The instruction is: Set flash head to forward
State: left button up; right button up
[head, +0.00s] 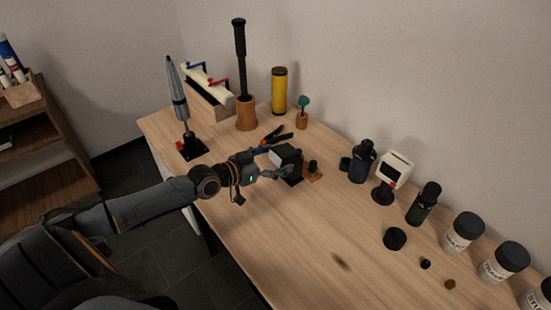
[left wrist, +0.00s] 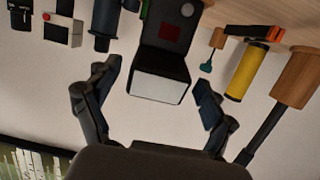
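The flash is a black unit with a box-shaped head (head: 289,157) that has a pale front panel. It stands on the table beside a small wooden block. In the left wrist view, which shows the scene upside down, the flash head (left wrist: 160,84) turns its white panel toward the camera, and the body with a dark red square (left wrist: 168,32) lies behind it. My left gripper (head: 276,162) reaches it from the left. Its fingers (left wrist: 157,80) are spread on either side of the head, with gaps visible on both sides. My right gripper is not in view.
A yellow cylinder (head: 279,91) and a wooden pot (head: 246,113) stand behind. Bottles and jars (head: 464,232) line the right side. The table's front middle (head: 290,225) is mostly clear.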

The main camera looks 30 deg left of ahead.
pick_arm(q)
jog(key=v, duration=1.2)
dwell(0.4)
dwell(0.5)
